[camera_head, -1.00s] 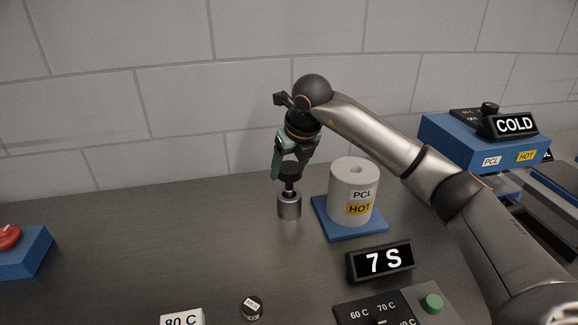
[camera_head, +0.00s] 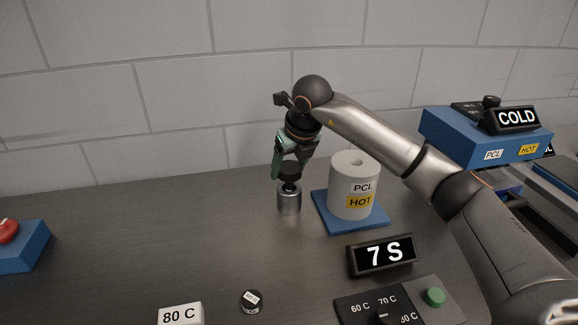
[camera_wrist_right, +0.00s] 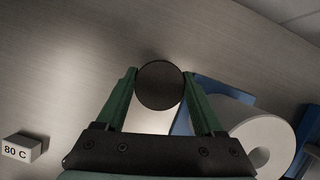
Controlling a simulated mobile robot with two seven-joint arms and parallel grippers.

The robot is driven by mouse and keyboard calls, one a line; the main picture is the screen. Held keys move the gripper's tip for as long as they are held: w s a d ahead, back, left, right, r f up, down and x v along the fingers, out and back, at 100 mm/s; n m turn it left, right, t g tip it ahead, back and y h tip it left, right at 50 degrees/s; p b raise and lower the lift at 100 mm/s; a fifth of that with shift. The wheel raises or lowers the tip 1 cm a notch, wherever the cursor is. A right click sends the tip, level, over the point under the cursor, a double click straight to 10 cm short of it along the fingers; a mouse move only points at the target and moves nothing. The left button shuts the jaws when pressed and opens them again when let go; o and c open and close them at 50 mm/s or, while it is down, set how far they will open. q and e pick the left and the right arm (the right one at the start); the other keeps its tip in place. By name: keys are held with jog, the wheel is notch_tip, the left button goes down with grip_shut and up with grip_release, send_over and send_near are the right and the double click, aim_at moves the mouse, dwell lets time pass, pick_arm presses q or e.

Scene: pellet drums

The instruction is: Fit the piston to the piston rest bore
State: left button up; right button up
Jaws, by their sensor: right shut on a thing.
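My right gripper (camera_head: 290,171) points down and is shut on the black round knob of the piston (camera_head: 290,169). In the right wrist view the knob (camera_wrist_right: 160,85) is a dark disc between the green fingers of the gripper (camera_wrist_right: 159,78). A short dark rod shows under the knob. Directly below is a silver metal cylinder (camera_head: 289,199), which looks like the piston rest, standing upright on the table. The rod meets the cylinder's top. How deep the piston sits in the bore is hidden. My left gripper is out of view.
A white drum marked PCL HOT (camera_head: 353,188) stands on a blue plate (camera_head: 350,223), close right of the cylinder.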

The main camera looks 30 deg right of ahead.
jog(key=shift+f, duration=0.1)
jog(key=o, duration=1.5)
jog(key=shift+c, duration=0.2)
jog(key=v, duration=1.2)
jog(key=shift+s+r, duration=0.15)
jog(key=shift+r, duration=0.15)
